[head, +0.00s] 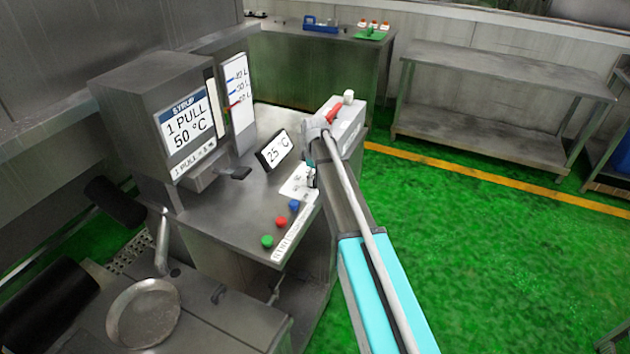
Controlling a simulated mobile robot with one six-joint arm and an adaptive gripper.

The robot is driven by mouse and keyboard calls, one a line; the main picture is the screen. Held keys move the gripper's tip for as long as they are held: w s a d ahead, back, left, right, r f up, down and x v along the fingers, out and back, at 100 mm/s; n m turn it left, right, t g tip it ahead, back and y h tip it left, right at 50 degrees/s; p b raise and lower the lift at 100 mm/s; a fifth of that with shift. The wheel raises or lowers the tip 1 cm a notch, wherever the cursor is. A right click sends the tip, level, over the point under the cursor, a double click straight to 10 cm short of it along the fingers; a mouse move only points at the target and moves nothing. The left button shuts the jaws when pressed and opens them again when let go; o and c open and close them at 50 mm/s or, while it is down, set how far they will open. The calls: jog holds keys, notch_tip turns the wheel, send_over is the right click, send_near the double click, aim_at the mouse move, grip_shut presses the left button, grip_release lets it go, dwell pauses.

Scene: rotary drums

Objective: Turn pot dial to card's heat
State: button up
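A white card (188,128) on the front of the steel dispenser reads "SYRUP 1 PULL 50 °C", with a line starting "1 PULL =" below. A small black-framed display (273,150) on the counter reads "25 °C". A white marked plate (294,184) lies right of it, partly behind my arm; I cannot tell whether a dial sits on it. My gripper (309,178) seems to be the small dark part over this plate, at the end of my arm. Its fingers are too small and covered to read, and contact cannot be told.
Green, red and blue buttons (281,221) sit on the counter's front right beside a label strip. A level gauge (240,95) with blue and red pointers stands behind. A round pan (143,312) is at lower left. Green floor is open at right, before a steel table (500,75).

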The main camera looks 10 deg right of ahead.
jog(key=shift+f, duration=0.1)
jog(key=c, duration=0.8)
jog(key=shift+m, duration=0.5)
jog(key=m, duration=0.3)
jog(key=shift+a, duration=0.1)
jog(key=m, duration=0.4)
jog(key=shift+w, duration=0.1)
jog(key=m, duration=0.4)
jog(key=shift+w+m, duration=0.1)
jog(key=shift+m, duration=0.2)
jog(key=m, duration=0.5)
